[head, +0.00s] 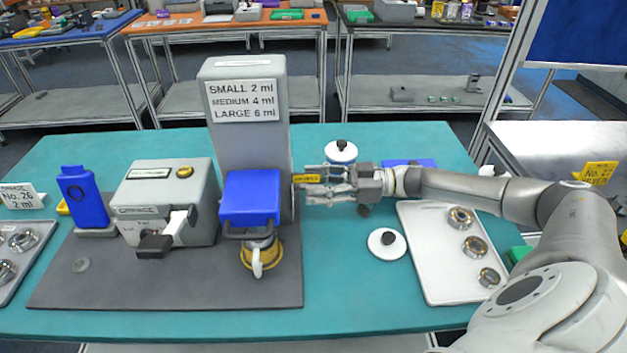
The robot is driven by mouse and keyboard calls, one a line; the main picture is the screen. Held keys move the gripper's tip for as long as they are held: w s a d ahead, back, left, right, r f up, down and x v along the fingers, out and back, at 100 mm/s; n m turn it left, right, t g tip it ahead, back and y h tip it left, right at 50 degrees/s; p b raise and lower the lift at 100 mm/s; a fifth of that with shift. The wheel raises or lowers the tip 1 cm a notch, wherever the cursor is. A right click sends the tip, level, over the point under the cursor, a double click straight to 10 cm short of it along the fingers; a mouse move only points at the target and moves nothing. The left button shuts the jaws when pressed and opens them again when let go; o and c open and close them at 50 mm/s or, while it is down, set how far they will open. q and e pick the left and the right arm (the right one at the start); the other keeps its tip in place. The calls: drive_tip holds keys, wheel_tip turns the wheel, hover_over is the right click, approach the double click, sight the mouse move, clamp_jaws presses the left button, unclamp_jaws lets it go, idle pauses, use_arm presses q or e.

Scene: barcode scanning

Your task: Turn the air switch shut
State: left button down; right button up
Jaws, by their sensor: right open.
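The housing has a blue head (250,197) over a yellow and white part (260,254). My left gripper is not in view.
On the grey base plate (120,285) stand a grey box (190,183) with a white lever and a blue device (82,200). The front teal strip is free.

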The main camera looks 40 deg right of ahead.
drive_tip(key=shift+w+a, duration=0.2)
drive_tip(key=shift+a, duration=0.15)
clamp_jaws()
